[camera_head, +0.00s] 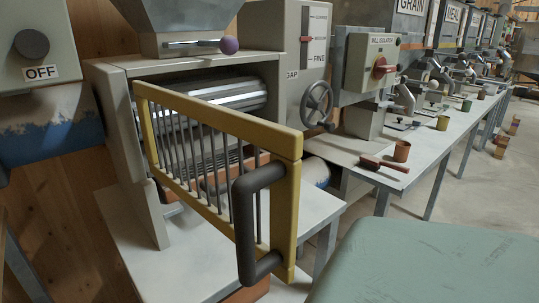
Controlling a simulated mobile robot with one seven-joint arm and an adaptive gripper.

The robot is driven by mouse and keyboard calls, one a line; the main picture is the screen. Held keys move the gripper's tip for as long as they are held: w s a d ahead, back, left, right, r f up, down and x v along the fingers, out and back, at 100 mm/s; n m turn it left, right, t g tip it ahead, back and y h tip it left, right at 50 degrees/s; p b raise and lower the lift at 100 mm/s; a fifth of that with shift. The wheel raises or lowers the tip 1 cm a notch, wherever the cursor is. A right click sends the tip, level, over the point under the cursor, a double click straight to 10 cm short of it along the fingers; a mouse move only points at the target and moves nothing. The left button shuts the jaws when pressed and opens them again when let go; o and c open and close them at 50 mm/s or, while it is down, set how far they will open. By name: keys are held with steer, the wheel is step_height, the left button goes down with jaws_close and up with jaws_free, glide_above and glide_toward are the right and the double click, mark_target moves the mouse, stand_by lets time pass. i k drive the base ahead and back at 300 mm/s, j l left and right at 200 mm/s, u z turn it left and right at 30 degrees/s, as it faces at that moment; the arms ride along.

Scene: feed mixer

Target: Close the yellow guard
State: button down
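The yellow guard (222,120) is a rectangular frame with thin grey vertical bars. It stands open at an angle to the roller mill's front, with its left edge by the left side post and its right end swung out toward me. A thick dark grey D-shaped handle (245,225) is fixed at that right end. The roller mill's housing (125,72) is grey, and its shiny metal rollers (235,93) show behind and above the guard. My gripper is not in view.
A grey box with a GAP scale (291,48) and a handwheel (317,104) stands right of the rollers. A purple-knobbed lever (229,45) is above. A mill isolator box (372,65), a brown cup (401,151) and a scoop (384,164) are farther right.

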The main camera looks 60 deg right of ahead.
mark_target(282, 173)
steer(key=z, duration=1.1)
steer(key=k+j, duration=0.15)
steer(key=k, duration=0.35)
steer(key=k+j+z, duration=0.1)
steer(key=k, duration=0.45)
